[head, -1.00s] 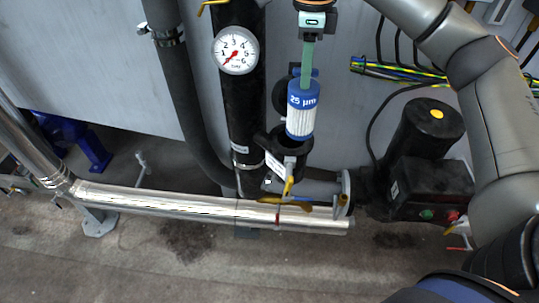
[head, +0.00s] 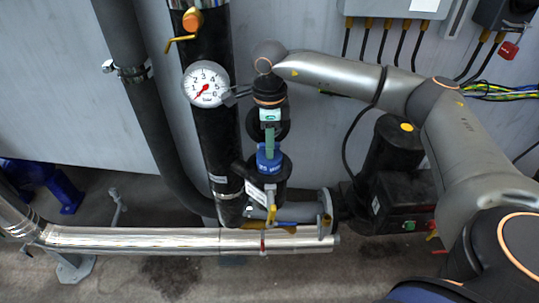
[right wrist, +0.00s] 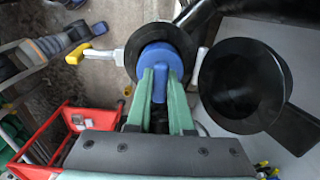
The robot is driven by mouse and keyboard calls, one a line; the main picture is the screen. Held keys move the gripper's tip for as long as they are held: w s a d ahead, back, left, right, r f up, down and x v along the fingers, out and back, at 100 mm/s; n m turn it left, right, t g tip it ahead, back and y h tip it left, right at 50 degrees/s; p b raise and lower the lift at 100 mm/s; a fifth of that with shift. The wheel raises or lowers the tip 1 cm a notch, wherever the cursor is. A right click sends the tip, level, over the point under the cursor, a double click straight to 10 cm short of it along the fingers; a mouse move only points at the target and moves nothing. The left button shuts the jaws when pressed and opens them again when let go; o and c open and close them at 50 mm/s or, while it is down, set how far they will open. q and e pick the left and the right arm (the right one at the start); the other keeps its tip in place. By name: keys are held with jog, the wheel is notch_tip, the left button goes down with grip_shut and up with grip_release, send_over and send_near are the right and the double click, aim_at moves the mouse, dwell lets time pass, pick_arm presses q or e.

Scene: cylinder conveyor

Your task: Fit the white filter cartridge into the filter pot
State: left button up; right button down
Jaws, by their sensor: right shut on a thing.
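The filter pot (head: 283,172) is a black upright housing on the pipework, and its round rim (right wrist: 128,60) shows in the right wrist view. The cartridge's blue cap (head: 268,160) sits at the pot's mouth, inside the rim. Its white pleated body is hidden, apparently down in the pot. My right gripper (head: 269,144) points down from above, its green fingers shut on the cap's raised blue grip (right wrist: 159,82). Whether the cartridge is fully seated I cannot tell. The pot's black lid (right wrist: 238,85) stands open beside the mouth. My left gripper is not in view.
A pressure gauge (head: 206,84) sits on the black vertical pipe left of my gripper. A yellow-handled valve (head: 271,213) and a silver pipe (head: 160,240) lie below the pot. A black pump (head: 385,190) stands to the right. A red cart (right wrist: 65,130) shows in the wrist view.

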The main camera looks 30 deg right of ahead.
aim_at(269, 167)
notch_tip(269, 167, down, 4)
jog(key=shift+r, duration=0.1)
jog(key=shift+f, duration=0.25)
jog(key=c, duration=0.8)
grip_release()
jog(key=shift+r, duration=0.1)
